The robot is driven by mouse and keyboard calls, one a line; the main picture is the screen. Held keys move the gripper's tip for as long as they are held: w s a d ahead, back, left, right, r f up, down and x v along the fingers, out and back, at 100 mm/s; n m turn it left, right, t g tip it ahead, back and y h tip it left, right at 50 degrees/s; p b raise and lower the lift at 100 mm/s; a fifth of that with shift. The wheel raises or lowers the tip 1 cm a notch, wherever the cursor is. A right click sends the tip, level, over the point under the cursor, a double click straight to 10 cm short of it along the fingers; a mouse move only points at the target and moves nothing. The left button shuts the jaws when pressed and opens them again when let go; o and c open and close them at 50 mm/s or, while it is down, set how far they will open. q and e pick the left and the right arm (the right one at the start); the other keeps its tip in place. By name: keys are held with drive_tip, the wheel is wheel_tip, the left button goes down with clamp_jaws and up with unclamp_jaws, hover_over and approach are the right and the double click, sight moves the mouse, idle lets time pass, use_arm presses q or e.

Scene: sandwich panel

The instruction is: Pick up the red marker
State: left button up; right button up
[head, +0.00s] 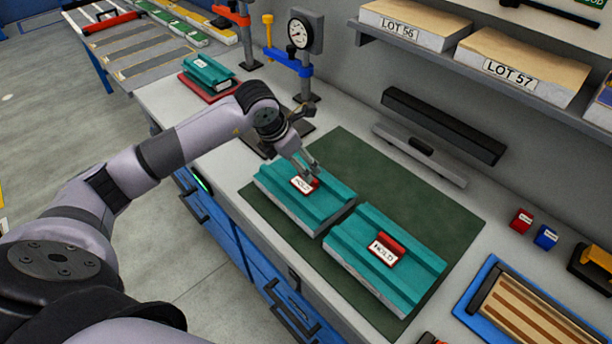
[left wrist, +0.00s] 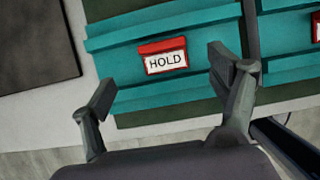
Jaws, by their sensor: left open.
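Two red markers with white HOLD labels lie on two teal-topped sandwich panels. One marker (head: 303,185) is on the left panel (head: 332,205), and it also shows in the left wrist view (left wrist: 163,57). The other marker (head: 386,249) is on the right panel (head: 352,255). My left gripper (head: 311,174) is over the left panel's marker and partly covers it in the head view. In the left wrist view my fingers (left wrist: 163,80) are spread wide, with the marker lying beyond and between them. Nothing is held. My right gripper is not in view.
Both panels lie on a dark green mat (head: 353,159) on the bench. A gauge stand (head: 302,35) and a smaller teal piece (head: 207,72) stand to the left. A shelf with LOT boxes (head: 510,75) overhangs the back. Small red (head: 521,220) and blue (head: 545,236) blocks lie to the right.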

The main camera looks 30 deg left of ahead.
sight(305, 183)
use_arm(q)
drive_tip(key=shift+x, duration=1.25)
drive_tip(key=shift+w+d+f+p, duration=0.1)
drive_tip(key=shift+f+p, duration=0.1)
drive_tip(key=shift+p, duration=0.35)
drive_tip(key=p+x, duration=0.1)
drive_tip(key=x, duration=0.2)
drive_tip(key=shift+d+f+p, duration=0.15)
drive_tip(key=shift+f+p, duration=0.1)
drive_tip(key=shift+p, duration=0.15)
drive_tip(key=shift+w+f, duration=0.3)
drive_tip(key=shift+f, duration=0.25)
drive_tip(key=shift+c, duration=0.4)
drive_tip(key=c, duration=1.1)
drive_tip(key=shift+c, duration=0.3)
drive_tip(key=shift+r, duration=0.15)
